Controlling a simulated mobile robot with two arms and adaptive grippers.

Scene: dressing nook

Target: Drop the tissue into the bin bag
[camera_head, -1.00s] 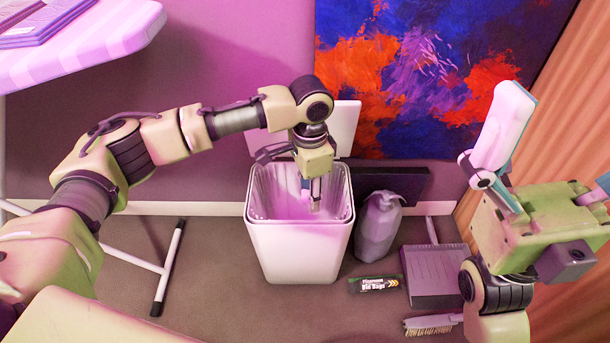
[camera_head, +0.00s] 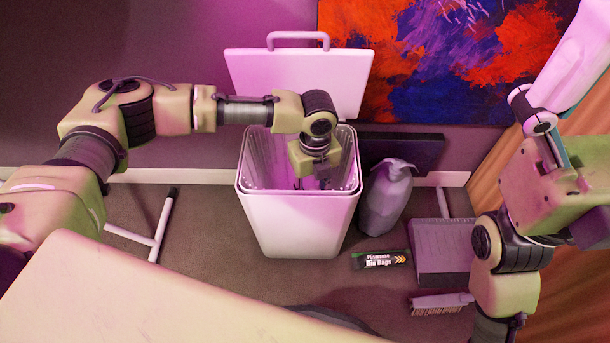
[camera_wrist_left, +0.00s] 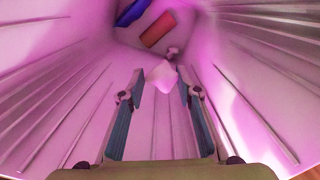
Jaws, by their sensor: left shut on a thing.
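The white bin (camera_head: 298,225) stands open on the floor, its lid (camera_head: 300,80) raised behind it. A pale, ribbed liner, perhaps the bin bag (camera_head: 258,160), lines its inner walls. My left gripper (camera_head: 312,182) points down inside the bin, below the rim. In the left wrist view its two fingers are shut on a small pale, crumpled tissue (camera_wrist_left: 161,76) at their tips, above the bin floor. My right gripper (camera_head: 570,70) is raised at the right, clear of the bin; its tips run toward the picture edge, so its jaws are unclear.
A red piece (camera_wrist_left: 158,29) and a blue piece (camera_wrist_left: 132,12) lie deep in the bin. A painting (camera_head: 440,60) is behind.

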